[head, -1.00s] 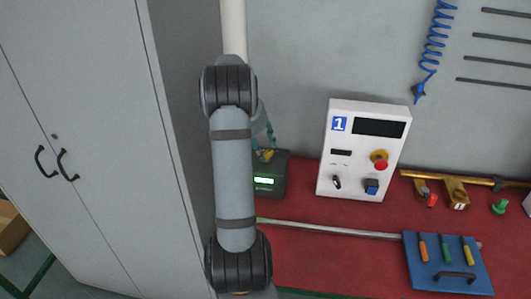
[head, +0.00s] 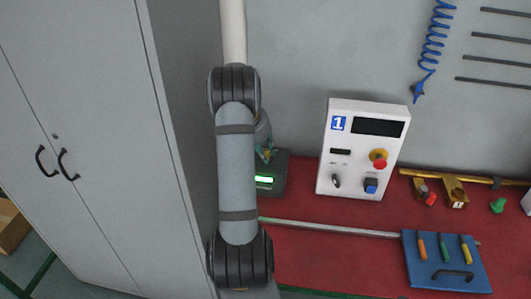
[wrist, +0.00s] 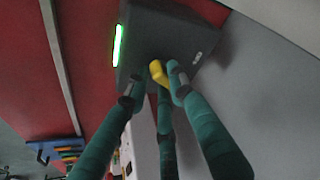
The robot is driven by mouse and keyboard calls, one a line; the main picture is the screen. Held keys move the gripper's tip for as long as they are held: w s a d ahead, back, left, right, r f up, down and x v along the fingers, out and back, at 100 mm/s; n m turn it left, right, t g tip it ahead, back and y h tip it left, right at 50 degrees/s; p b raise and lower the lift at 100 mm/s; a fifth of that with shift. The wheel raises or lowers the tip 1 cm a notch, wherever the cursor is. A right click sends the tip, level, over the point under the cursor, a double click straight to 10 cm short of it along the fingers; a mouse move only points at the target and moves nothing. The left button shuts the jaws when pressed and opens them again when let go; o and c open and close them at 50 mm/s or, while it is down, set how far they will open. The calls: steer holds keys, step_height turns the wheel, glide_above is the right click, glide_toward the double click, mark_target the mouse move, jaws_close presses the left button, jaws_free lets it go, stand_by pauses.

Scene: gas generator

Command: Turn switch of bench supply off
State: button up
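The bench supply is a dark grey box (head: 272,165) with a lit green display; it stands on the red bench top, partly behind my arm. In the wrist view the box (wrist: 150,40) is close, and its yellow switch (wrist: 158,73) sticks out from its face. My gripper (wrist: 155,82) has teal fingers spread around the switch, with a gap on the left side. The right fingertip is very near the switch; I cannot tell if it touches. In the head view my gripper (head: 265,153) is at the box's top, and the switch is mostly hidden by the fingers.
A white control panel (head: 335,148) with knobs and a red button stands right of the supply. A metal rail (head: 330,230) lies in front. A blue tool board (head: 425,275) is at front right. A tall grey cabinet (head: 80,100) closes off the left.

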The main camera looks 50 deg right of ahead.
jaws_close()
steer(key=shift+f+n, duration=0.1)
steer(key=shift+n, duration=0.2)
steer(key=shift+s+d+n+t+b, duration=0.1)
steer(key=shift+s+n+t+b, duration=0.1)
steer(key=shift+n+t+b, duration=0.5)
steer(key=n, duration=0.3)
steer(key=shift+s+d+n+t, duration=0.15)
steer(key=shift+s+n+t, duration=0.05)
steer(key=shift+n+t, duration=0.2)
steer(key=n+t+y+b, duration=0.1)
steer(key=n, duration=0.2)
steer(key=shift+d, duration=0.2)
steer(key=shift+d+n+t+y+b, duration=0.1)
steer(key=shift+n+t+y+b, duration=0.3)
steer(key=shift+n+b, duration=0.9)
steer(key=shift+n+p, duration=0.3)
steer(key=shift+n, duration=0.2)
steer(key=o, duration=0.5)
jaws_free()
